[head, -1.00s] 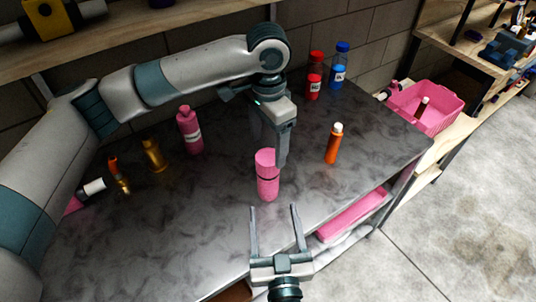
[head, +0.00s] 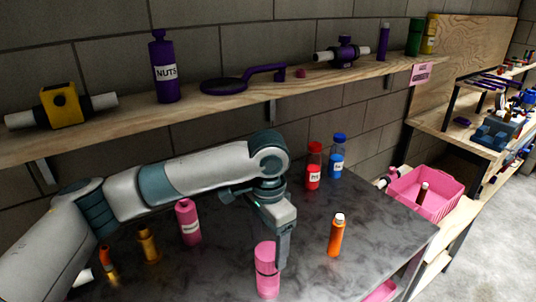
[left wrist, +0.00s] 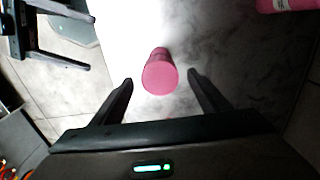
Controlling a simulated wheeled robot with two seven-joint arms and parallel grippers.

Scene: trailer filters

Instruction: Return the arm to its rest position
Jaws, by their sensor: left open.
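My left gripper (head: 277,262) points down over the dark marbled table, right beside a pink cylinder (head: 266,270) in the head view. In the left wrist view, the left gripper (left wrist: 160,80) has its two fingers spread apart, with the pink cylinder (left wrist: 158,76) standing beyond and between the tips. It does not appear to be gripped. My right gripper is out of the head view; a dark two-fingered gripper (left wrist: 80,40) at the upper left of the left wrist view appears to be it, with its fingers apart.
On the table (head: 385,240) stand a pink bottle (head: 188,222), an orange bottle (head: 336,236), a red bottle (head: 313,168) and a blue bottle (head: 337,160). A wooden shelf (head: 225,112) runs behind, above the arm. A pink crate (head: 428,195) is at the right.

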